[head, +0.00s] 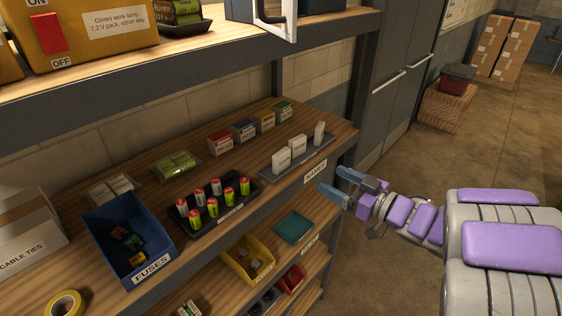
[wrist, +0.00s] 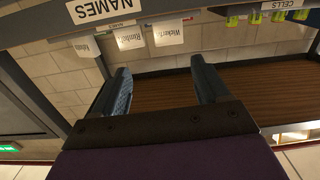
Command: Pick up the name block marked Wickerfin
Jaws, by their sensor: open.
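The name block marked Wickerfin (wrist: 168,34) is a white card-like block. The wrist view shows it upside down, nearest the cells among three name blocks. By that order it matches the leftmost block (head: 282,161) in the head view, where its print is too small to read. It stands upright in the dark names tray (head: 266,176) on the middle shelf. My gripper (head: 339,183) is open and empty, in front of the shelf edge and right of the NAMES label. In the wrist view its fingers (wrist: 161,72) are spread apart, clear of the blocks.
Two other name blocks, a middle one (head: 297,146) and a right one (head: 319,132), stand close by in the tray. A cell rack (head: 230,207) is to the left. Small boxes (head: 245,130) stand behind. A shelf post (head: 347,150) rises at the right. Open floor lies in front.

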